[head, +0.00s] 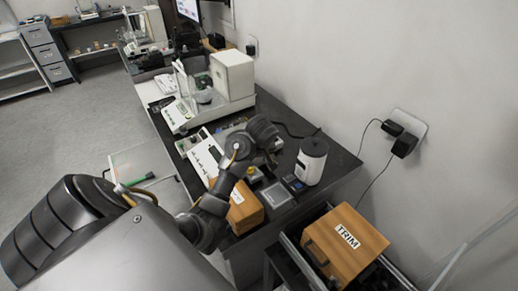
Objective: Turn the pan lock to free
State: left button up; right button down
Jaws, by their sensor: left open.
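I cannot single out the pan lock with certainty. A small scale with a square silver pan (277,195) sits on the dark bench, with a small dark unit (295,184) at its right. A small yellow part (254,173) lies just behind the pan, partly covered by my arm. A larger white balance (232,75) with clear panes stands farther back. My left arm reaches over the bench from the lower left. My left gripper (271,152) is open above the bench, behind the small scale; its fingers are small and dark here. My right gripper is not in view.
A white cylinder with a dark top (312,162) stands right of the scale. A wooden box (240,210) is by the front edge, partly behind my arm. A wooden TRIM box (346,246) sits lower right. The wall (340,70) bounds the bench's right side.

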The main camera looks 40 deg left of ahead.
aim_at(250, 171)
pick_arm(q)
jog(key=x, duration=0.8)
jog(key=shift+s+a+f, duration=0.2)
jog(key=shift+s+f, duration=0.05)
jog(key=shift+f, duration=0.15)
jog(key=shift+x, duration=0.8)
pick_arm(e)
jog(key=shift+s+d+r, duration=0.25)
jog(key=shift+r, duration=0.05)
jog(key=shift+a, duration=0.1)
